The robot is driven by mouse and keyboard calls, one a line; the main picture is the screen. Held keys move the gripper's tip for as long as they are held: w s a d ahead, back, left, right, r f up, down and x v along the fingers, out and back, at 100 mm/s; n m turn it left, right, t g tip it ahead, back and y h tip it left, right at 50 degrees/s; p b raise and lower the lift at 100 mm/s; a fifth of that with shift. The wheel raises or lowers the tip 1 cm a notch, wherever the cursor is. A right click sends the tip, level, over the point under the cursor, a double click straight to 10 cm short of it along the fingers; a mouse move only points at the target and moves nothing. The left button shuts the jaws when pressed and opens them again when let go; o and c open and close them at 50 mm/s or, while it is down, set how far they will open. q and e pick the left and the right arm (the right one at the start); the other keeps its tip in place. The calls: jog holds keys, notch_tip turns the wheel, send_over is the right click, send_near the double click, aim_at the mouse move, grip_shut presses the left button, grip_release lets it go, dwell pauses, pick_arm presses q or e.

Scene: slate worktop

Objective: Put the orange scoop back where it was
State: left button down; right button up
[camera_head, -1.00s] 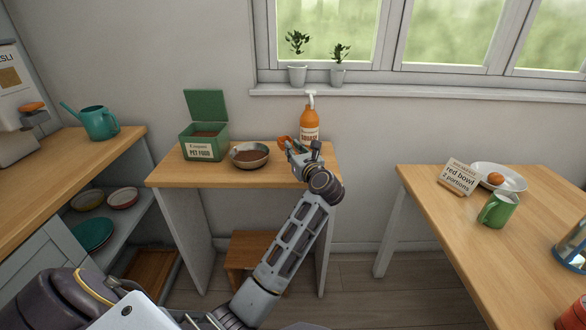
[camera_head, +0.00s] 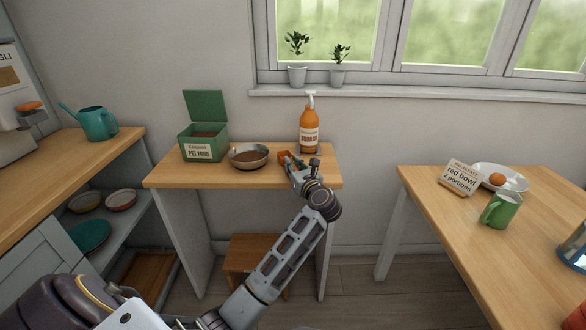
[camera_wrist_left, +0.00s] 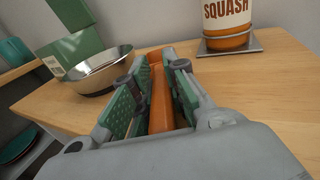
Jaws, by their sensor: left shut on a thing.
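The orange scoop (camera_head: 285,156) is held in my left gripper (camera_head: 298,163), over the right part of the small wooden table. In the left wrist view the scoop (camera_wrist_left: 161,98) runs between the two green-padded fingers of my left gripper (camera_wrist_left: 157,88), which are shut on it. Part of the scoop is hidden by the fingers, and I cannot tell whether it touches the tabletop. A green open-lidded pet food box (camera_head: 203,143) stands at the table's left. A metal bowl with brown contents (camera_head: 249,157) stands between box and scoop. My right gripper is not in view.
An orange squash pump bottle (camera_head: 309,130) stands on a small metal tray just behind my gripper. The small table's front strip (camera_head: 220,179) is clear. A second table at right holds a sign (camera_head: 460,177), a green mug (camera_head: 500,209) and a white plate.

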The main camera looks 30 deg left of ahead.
pick_arm(q)
jog(key=shift+f, duration=0.15)
jog(key=shift+f, duration=0.1)
jog(key=c, duration=1.4)
grip_release()
jog(key=shift+r, duration=0.25)
